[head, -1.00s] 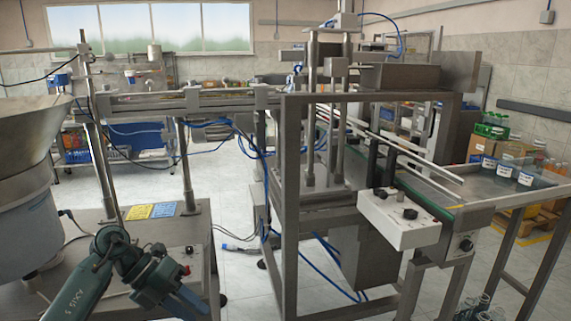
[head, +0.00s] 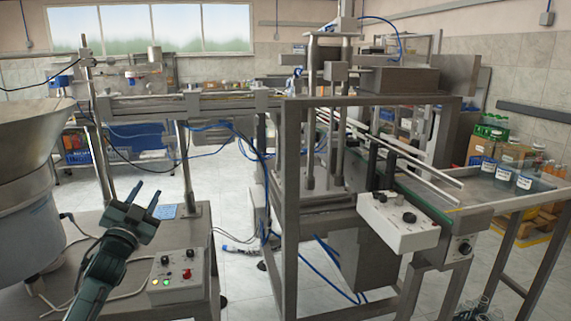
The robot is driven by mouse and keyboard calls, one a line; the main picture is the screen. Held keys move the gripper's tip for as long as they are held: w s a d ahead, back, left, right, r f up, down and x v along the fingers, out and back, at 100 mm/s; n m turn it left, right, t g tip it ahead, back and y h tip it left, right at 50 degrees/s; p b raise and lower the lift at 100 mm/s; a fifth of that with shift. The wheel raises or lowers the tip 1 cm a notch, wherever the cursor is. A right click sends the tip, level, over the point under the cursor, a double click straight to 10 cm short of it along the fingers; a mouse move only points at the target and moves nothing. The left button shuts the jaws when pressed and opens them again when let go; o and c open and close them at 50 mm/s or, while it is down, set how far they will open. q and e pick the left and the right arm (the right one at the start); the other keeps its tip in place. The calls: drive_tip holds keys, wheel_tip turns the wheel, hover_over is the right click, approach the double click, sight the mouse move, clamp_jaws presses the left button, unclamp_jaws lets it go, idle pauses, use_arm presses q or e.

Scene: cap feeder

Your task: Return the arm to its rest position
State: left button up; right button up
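My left arm comes in from the lower left in the head view. Its gripper (head: 142,203) points up and away, with two dark fingers apart and nothing seen between them. It is above the feeder's metal table, left of the cap feeder machine (head: 290,200). My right gripper is not in the picture.
A large metal bowl (head: 28,190) stands close at the left of my arm. A white control box (head: 399,220) and conveyor (head: 430,190) stand at right. Open floor (head: 232,205) lies between.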

use_arm(q)
drive_tip(key=w+a+f+n+g+y, duration=0.1)
drive_tip(key=a+f+n+g+y, duration=0.2)
drive_tip(key=f+n+g, duration=0.3)
drive_tip(key=s+d+f+h, duration=0.1)
drive_tip(key=s+d+f, duration=0.25)
drive_tip(key=f, duration=0.25)
drive_tip(key=s+d+f+m+g+h, duration=0.1)
drive_tip(key=s+d+f, duration=0.1)
drive_tip(key=s+f, duration=0.25)
drive_tip(key=s+d+f, duration=0.3)
drive_tip(key=f, duration=0.4)
drive_tip(key=s+d+f+g+h, duration=0.1)
drive_tip(key=s+d+f, duration=0.2)
drive_tip(key=s, duration=0.6)
drive_tip(key=s+d+f+g+h, duration=0.1)
drive_tip(key=s+d+f, duration=0.3)
drive_tip(key=s, duration=0.6)
drive_tip(key=s+d+f+g+h, duration=0.1)
drive_tip(key=s+d+f+g, duration=0.1)
drive_tip(key=s+d, duration=0.3)
drive_tip(key=s+f, duration=0.1)
drive_tip(key=s, duration=0.3)
drive_tip(key=shift+s+d+f, duration=0.3)
drive_tip(key=shift+d, duration=0.1)
